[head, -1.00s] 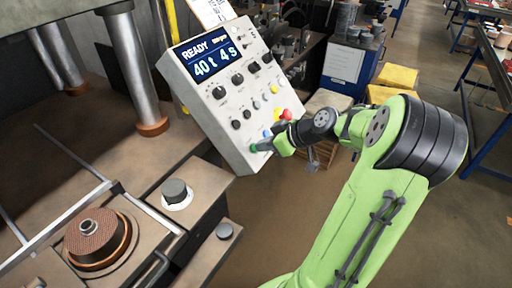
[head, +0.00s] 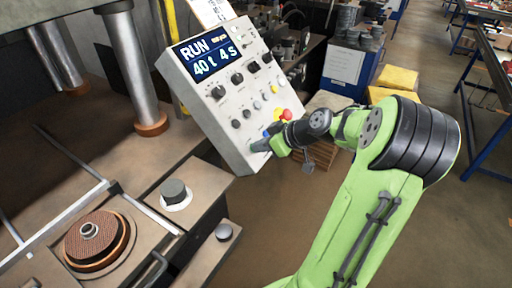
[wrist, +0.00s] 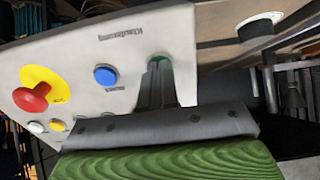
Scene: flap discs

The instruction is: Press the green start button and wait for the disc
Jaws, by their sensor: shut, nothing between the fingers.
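The grey control panel (head: 222,100) has a display (head: 208,55) reading "RUN" and "40t 4s". My gripper (head: 262,146) is shut and empty, with its fingertips at the panel's lower edge. In the wrist view, my gripper (wrist: 160,80) has its fingertips against the green start button (wrist: 161,58), whose rim shows just behind them. How deep the button sits cannot be seen. A brown flap disc (head: 88,240) lies on a round seat at the lower left, with a metal hub in its middle.
A red mushroom button (wrist: 32,98) on a yellow plate and a blue button (wrist: 105,75) sit beside the green one. Press columns (head: 132,65) stand at the left. A dark knob (head: 175,191) stands on the press bed. Yellow boxes (head: 398,78) are behind my arm.

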